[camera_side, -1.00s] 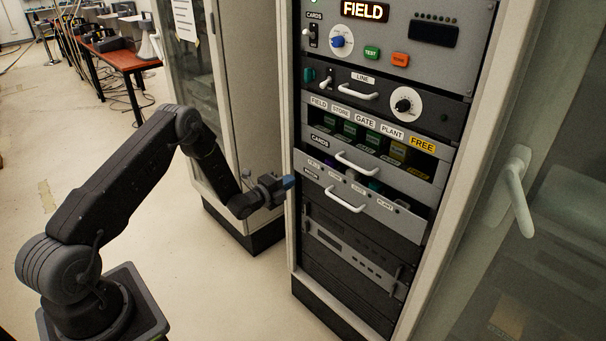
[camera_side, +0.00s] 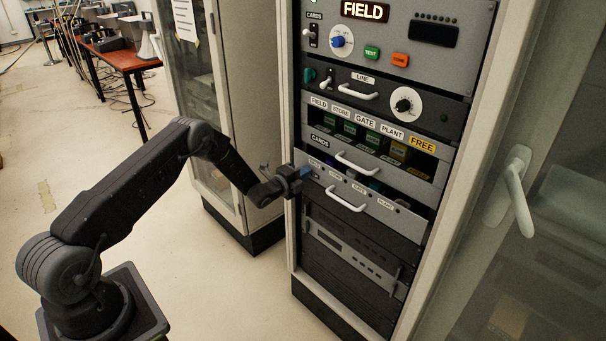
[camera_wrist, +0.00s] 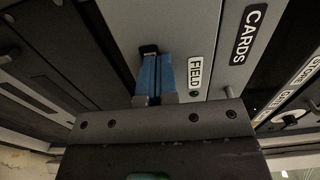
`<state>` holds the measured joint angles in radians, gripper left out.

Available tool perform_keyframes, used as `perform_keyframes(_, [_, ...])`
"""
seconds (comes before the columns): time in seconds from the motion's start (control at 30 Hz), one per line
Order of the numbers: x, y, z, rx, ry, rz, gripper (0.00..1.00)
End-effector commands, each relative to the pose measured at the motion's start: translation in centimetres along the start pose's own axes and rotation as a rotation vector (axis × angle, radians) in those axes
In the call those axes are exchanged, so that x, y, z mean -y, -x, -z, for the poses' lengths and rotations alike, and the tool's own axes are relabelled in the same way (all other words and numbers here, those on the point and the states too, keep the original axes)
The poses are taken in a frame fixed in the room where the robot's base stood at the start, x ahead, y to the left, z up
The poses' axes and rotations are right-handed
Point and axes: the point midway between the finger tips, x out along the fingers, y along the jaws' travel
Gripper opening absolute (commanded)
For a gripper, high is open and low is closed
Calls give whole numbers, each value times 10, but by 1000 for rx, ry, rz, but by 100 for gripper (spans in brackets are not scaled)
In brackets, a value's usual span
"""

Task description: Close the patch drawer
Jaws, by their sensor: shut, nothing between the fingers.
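The patch drawer (camera_side: 405,214) is the lower grey drawer in the side view, with a white handle (camera_side: 346,199). It stands partly out, and a narrow strip of its inside shows above the front. My gripper (camera_side: 305,172) is shut and empty, its blue fingertips at the left end of the drawer front. In the wrist view the shut blue fingers (camera_wrist: 155,78) lie over the grey front, beside a FIELD label (camera_wrist: 194,75) and a small black opening. I cannot tell whether the tips touch the front. The gripper hides part of the drawer's left labels.
The cards drawer (camera_side: 330,143), with its own white handle, is directly above and shows coloured cards inside. Higher up are the LINE panel (camera_side: 362,80) and a FIELD display (camera_side: 365,10). The cabinet's pale left frame post (camera_side: 287,120) is close to my gripper.

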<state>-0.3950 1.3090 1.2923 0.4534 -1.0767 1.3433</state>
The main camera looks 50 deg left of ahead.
Motion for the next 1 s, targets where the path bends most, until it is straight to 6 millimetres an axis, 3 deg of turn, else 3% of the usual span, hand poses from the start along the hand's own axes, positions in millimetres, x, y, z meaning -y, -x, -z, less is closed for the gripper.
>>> perform_keyframes(0.2, [-1,-28,1,-1,-1,1,0])
perform_keyframes(0.4, [0,-40,1,1,-1,-1,0])
perform_keyframes(0.8, [1,-41,3,1,3,-1,0])
perform_keyframes(1.0, [2,-27,2,0,4,1,0])
